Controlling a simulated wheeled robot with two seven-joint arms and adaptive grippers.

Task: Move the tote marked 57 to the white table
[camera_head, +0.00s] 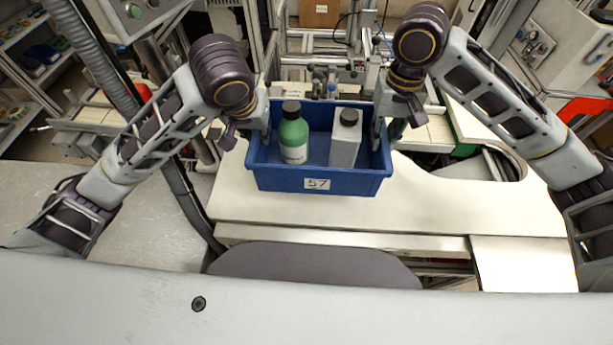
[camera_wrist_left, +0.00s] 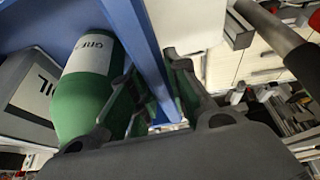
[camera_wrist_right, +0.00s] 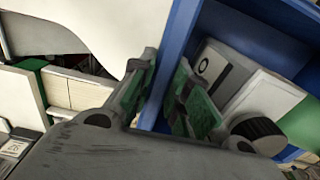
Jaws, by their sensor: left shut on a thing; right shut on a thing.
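A blue tote (camera_head: 274,180) with a white label reading 57 is in the middle of the head view, over the light table (camera_head: 440,205). I cannot tell whether it touches the tabletop. A green bottle (camera_head: 294,140) and a grey container (camera_head: 345,140) with a dark cap stand inside it. My left gripper (camera_head: 262,130) is shut on the tote's left wall; the wall (camera_wrist_left: 150,50) runs between its fingers in the left wrist view. My right gripper (camera_head: 381,130) is shut on the right wall, which also shows between its fingers in the right wrist view (camera_wrist_right: 178,60).
The light table has bare surface in front of and right of the tote, with a curved cutout at right. A grey surface (camera_head: 150,235) lies at left. Frames and equipment (camera_head: 325,75) stand behind the tote. Shelves (camera_head: 30,60) are at far left.

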